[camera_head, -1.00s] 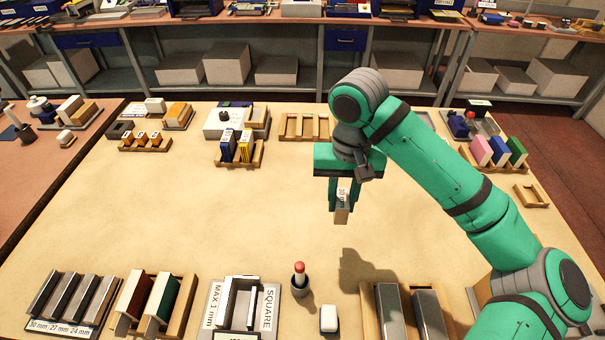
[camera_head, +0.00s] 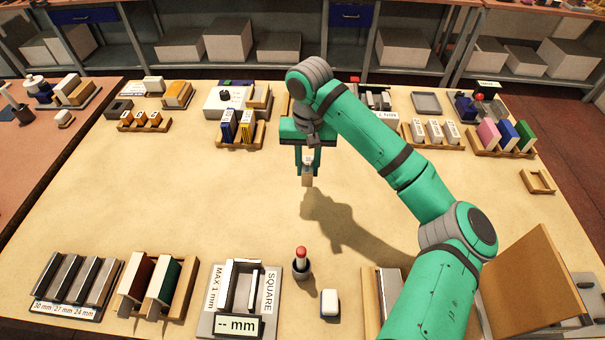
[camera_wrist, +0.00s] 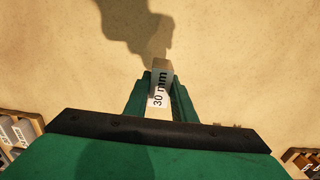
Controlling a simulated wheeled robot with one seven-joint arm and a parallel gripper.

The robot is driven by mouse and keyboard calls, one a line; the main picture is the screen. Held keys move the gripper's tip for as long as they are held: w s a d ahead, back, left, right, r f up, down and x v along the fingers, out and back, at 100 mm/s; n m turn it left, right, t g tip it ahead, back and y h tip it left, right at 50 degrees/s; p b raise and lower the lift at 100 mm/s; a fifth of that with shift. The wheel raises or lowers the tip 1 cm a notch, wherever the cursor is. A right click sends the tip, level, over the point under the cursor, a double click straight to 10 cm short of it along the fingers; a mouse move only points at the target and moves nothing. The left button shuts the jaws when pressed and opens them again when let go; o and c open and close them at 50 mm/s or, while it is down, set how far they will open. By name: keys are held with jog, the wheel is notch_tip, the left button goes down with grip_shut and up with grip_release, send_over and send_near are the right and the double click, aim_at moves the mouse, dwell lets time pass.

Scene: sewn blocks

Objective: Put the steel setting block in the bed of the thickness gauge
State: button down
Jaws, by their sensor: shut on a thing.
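My gripper (camera_head: 307,168) is shut on a small block (camera_head: 307,181) and holds it upright in the air above the middle of the table. In the wrist view the block (camera_wrist: 161,72) is grey-tan between the green fingers (camera_wrist: 159,88), with a white label reading "30 mm". The thickness gauge (camera_head: 211,314) stands at the front, left of centre, below and left of my gripper in the picture. It has a grey base, "MAX 1 mm" and "SQUARE" labels and a display reading "-- mm". Its bed (camera_head: 243,296) between the upright walls looks empty.
The middle of the table (camera_head: 180,200) is clear.

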aim_at(303, 175)
jog(key=shift+w+a+f, duration=0.5)
jog(key=shift+w+f, duration=0.05)
jog(key=shift+f, duration=0.25)
jog(key=shift+w+a+f, duration=0.1)
jog(key=shift+f, duration=0.8)
jog(key=shift+w+a+f, duration=0.1)
jog(key=shift+f, duration=0.75)
jog(key=shift+f, duration=0.1)
jog(key=c, duration=1.5)
grip_release()
jog(key=shift+f, duration=0.1)
